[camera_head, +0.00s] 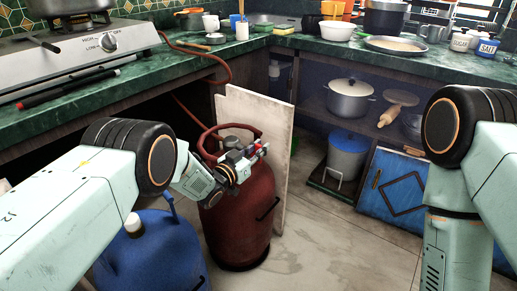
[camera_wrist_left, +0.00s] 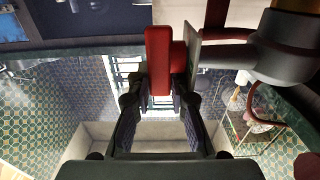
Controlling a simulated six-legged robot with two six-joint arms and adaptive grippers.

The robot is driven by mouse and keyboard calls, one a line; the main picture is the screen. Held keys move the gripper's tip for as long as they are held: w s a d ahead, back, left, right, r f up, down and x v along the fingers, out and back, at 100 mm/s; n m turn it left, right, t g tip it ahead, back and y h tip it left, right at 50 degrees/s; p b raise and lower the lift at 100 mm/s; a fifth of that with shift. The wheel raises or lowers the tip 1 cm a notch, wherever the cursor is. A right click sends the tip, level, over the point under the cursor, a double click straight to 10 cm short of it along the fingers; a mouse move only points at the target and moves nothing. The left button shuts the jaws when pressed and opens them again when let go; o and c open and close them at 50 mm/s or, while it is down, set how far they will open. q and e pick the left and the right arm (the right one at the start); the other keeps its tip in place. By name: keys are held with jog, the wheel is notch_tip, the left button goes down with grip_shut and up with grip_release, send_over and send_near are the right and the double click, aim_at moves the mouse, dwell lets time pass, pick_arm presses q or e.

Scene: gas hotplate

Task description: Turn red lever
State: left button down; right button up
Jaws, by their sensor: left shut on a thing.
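A red gas cylinder (camera_head: 240,215) with a ring handle around its top stands on the floor below the counter. My left gripper (camera_head: 246,162) is at its top, in front of the valve. In the left wrist view the red lever (camera_wrist_left: 158,50) stands out between the fingers of my left gripper (camera_wrist_left: 160,98), which is shut on it. The grey regulator (camera_wrist_left: 285,45) shows right of the lever. In the head view my gripper hides most of the valve and lever. My right arm shows at the right, but its gripper is out of view.
A pale board (camera_head: 270,130) stands close behind the cylinder. A blue cylinder (camera_head: 150,250) is at the front left, beneath my left arm. The hotplate (camera_head: 90,50) sits on the green counter (camera_head: 130,85). The tiled floor (camera_head: 320,240) right of the red cylinder is clear.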

pick_arm(q)
jog(key=shift+r, duration=0.1)
jog(key=shift+w+d+r+g+p, duration=0.1)
jog(key=shift+w+g+p, duration=0.05)
jog(key=shift+g+p, duration=0.35)
jog(key=shift+w+d+g+y+p, duration=0.1)
jog(key=shift+w+g+y+p, duration=0.05)
jog(key=shift+g+y+p, duration=0.4)
jog(key=shift+w+d+f+g+y+p, duration=0.1)
jog(key=shift+w+f+g+y+p, duration=0.15)
jog(key=shift+g+y, duration=0.4)
jog(key=shift+w+d+g+y+p, duration=0.1)
jog(key=shift+g+y+p, duration=0.25)
jog(key=shift+g, duration=0.45)
jog(key=shift+f+g+y, duration=0.2)
jog(key=shift+g+y, duration=0.25)
jog(key=shift+g, duration=0.05)
jog(key=c, duration=1.2)
grip_release()
jog(key=shift+r, duration=0.1)
